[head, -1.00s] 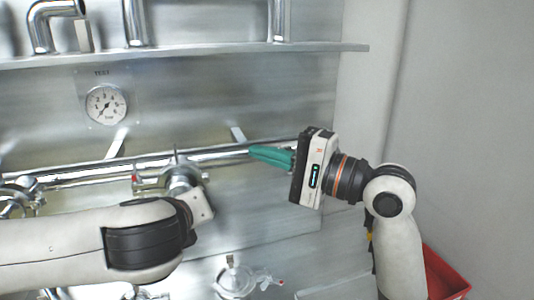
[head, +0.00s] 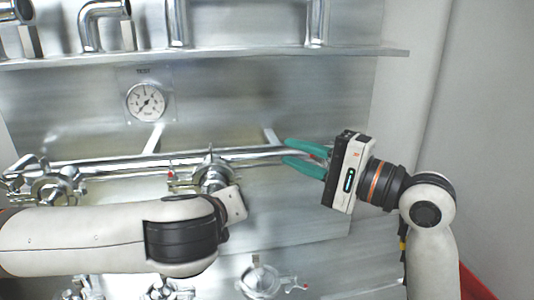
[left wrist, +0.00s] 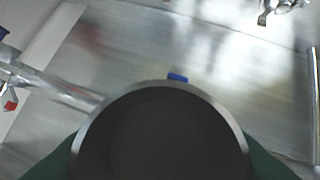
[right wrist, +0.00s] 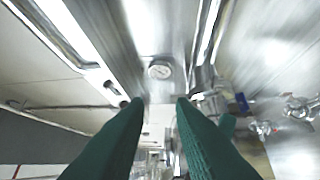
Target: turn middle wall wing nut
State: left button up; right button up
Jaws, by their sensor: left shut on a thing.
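The middle wall fitting (head: 212,172) is a shiny clamp on the horizontal pipe, with a small red-tipped part (head: 171,176) at its left. Its wing nut cannot be made out clearly. My left arm lies just below and in front of it, and its fingers are hidden in the head view. In the left wrist view my left gripper (left wrist: 160,150) is shut on a dark round part with a silver rim (left wrist: 160,88), green fingers on both sides. My right gripper (head: 287,151) is open and empty, right of the middle fitting near the pipe's right end.
Another clamp fitting (head: 47,185) is at the left, and a lower one (head: 262,278) is below. A round gauge (head: 146,102) is above the pipe, under a metal ledge (head: 220,57) with bent pipes. A red container (head: 478,285) is at the lower right.

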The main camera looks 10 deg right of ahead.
jog(key=shift+o, duration=0.2)
jog(key=w+a+r+n+g, duration=0.1)
jog(key=w+a+n+g, duration=0.1)
jog(key=a+n, duration=0.5)
jog(key=shift+w+n+g+y, duration=0.3)
jog(key=shift+n+g+y, duration=0.1)
jog(key=shift+n+g, duration=0.3)
jog(key=a+n+g, duration=0.1)
jog(key=a+n, duration=0.1)
jog(key=a+n+g, duration=0.1)
jog(key=a+n, duration=0.1)
jog(key=n, duration=0.1)
jog(key=w+a+r+n+g, duration=0.1)
jog(key=a+n, duration=0.1)
jog(key=n, duration=0.1)
jog(key=shift+a+h, duration=0.25)
jog(key=shift+h, duration=0.15)
jog(key=a+n+g+h, duration=0.2)
jog(key=a+n, duration=0.3)
jog(key=n, duration=0.3)
jog(key=n+h, duration=1.1)
jog(key=n, duration=1.2)
send_near(170, 162)
jog(key=x, duration=0.9)
